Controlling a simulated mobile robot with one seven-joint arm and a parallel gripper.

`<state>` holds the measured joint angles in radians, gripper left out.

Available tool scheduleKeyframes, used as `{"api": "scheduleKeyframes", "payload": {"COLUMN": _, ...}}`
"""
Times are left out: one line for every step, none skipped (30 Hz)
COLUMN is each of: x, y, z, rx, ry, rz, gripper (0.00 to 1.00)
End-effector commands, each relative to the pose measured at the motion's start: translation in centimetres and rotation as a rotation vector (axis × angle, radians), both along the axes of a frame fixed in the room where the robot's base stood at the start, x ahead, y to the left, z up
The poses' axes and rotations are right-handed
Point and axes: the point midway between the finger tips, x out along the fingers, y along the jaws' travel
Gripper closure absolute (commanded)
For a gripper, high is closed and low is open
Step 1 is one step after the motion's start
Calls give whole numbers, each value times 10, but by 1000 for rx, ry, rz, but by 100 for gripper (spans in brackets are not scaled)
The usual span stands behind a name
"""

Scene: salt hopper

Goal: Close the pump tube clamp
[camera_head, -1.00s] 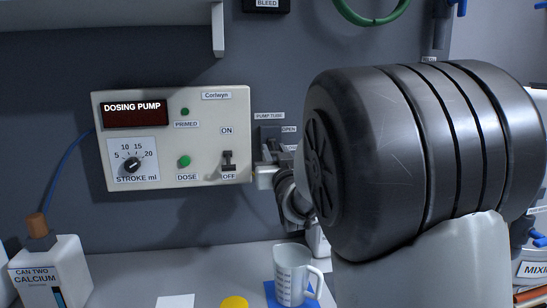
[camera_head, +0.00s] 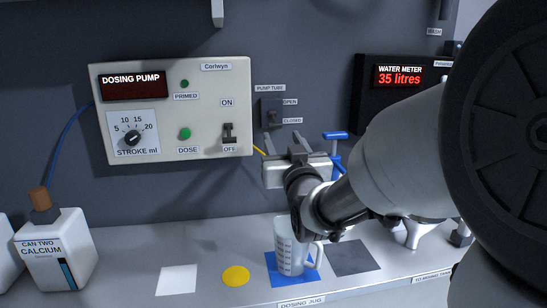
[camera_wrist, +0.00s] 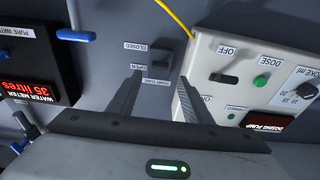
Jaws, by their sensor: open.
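The pump tube clamp (camera_head: 271,112) is a small dark grey plate with a short lever, on the wall right of the dosing pump. Its OPEN label (camera_head: 290,102) is above its CLOSED label (camera_head: 292,121). The lever looks low on the plate in the head view, but its exact setting is too small to tell. The wrist view shows the clamp (camera_wrist: 161,59) upside down, just beyond my fingertips. My gripper (camera_head: 283,140) is open and empty, apart from the clamp and below it in the head view. It also shows in the wrist view (camera_wrist: 159,77).
The dosing pump box (camera_head: 170,110) is close on the left, with a yellow tube (camera_wrist: 178,17) beside it. A blue-handled valve (camera_head: 335,135) and the water meter (camera_head: 398,76) are on the right. A measuring jug (camera_head: 289,248) stands on the bench below my gripper.

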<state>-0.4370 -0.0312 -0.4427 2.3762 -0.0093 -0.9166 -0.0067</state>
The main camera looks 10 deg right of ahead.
Motion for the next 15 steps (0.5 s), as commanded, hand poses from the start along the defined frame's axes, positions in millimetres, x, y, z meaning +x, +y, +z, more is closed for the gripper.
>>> {"api": "scheduleKeyframes", "payload": {"x": -14, "y": -1, "z": -1, "rx": 3, "ry": -2, "rz": -1, "gripper": 55}}
{"api": "scheduleKeyframes", "payload": {"x": -22, "y": -1, "z": -2, "rx": 3, "ry": -1, "rz": 0, "gripper": 55}}
{"api": "scheduleKeyframes", "payload": {"x": -31, "y": 0, "z": -3, "rx": 2, "ry": -1, "rz": 0, "gripper": 55}}
{"api": "scheduleKeyframes", "payload": {"x": -39, "y": 0, "z": -4, "rx": 3, "ry": -1, "rz": 0, "gripper": 55}}
{"api": "scheduleKeyframes", "payload": {"x": -46, "y": 0, "z": -5, "rx": 3, "ry": -1, "rz": 0, "gripper": 55}}
{"api": "scheduleKeyframes", "payload": {"x": -54, "y": 0, "z": -6, "rx": 2, "ry": -2, "rz": -1, "gripper": 55}}
{"api": "scheduleKeyframes", "payload": {"x": -57, "y": -1, "z": -12, "rx": 3, "ry": -5, "rz": -2, "gripper": 55}}
{"api": "scheduleKeyframes", "payload": {"x": -59, "y": 0, "z": -13, "rx": 3, "ry": -5, "rz": -2, "gripper": 55}}
{"api": "scheduleKeyframes", "payload": {"x": -63, "y": 0, "z": -13, "rx": 2, "ry": -5, "rz": -1, "gripper": 55}}
{"api": "scheduleKeyframes", "payload": {"x": -66, "y": -1, "z": -13, "rx": 3, "ry": -5, "rz": -2, "gripper": 55}}
{"api": "scheduleKeyframes", "payload": {"x": -68, "y": -1, "z": -13, "rx": 3, "ry": -4, "rz": -2, "gripper": 55}}
{"api": "scheduleKeyframes", "payload": {"x": -71, "y": -1, "z": -13, "rx": 3, "ry": -4, "rz": -2, "gripper": 55}}
{"api": "scheduleKeyframes", "payload": {"x": -72, "y": 0, "z": -13, "rx": 1, "ry": -3, "rz": -1, "gripper": 55}}
{"api": "scheduleKeyframes", "payload": {"x": -74, "y": 0, "z": -12, "rx": 1, "ry": -3, "rz": -1, "gripper": 55}}
{"api": "scheduleKeyframes", "payload": {"x": -76, "y": 0, "z": -12, "rx": 1, "ry": -2, "rz": 0, "gripper": 55}}
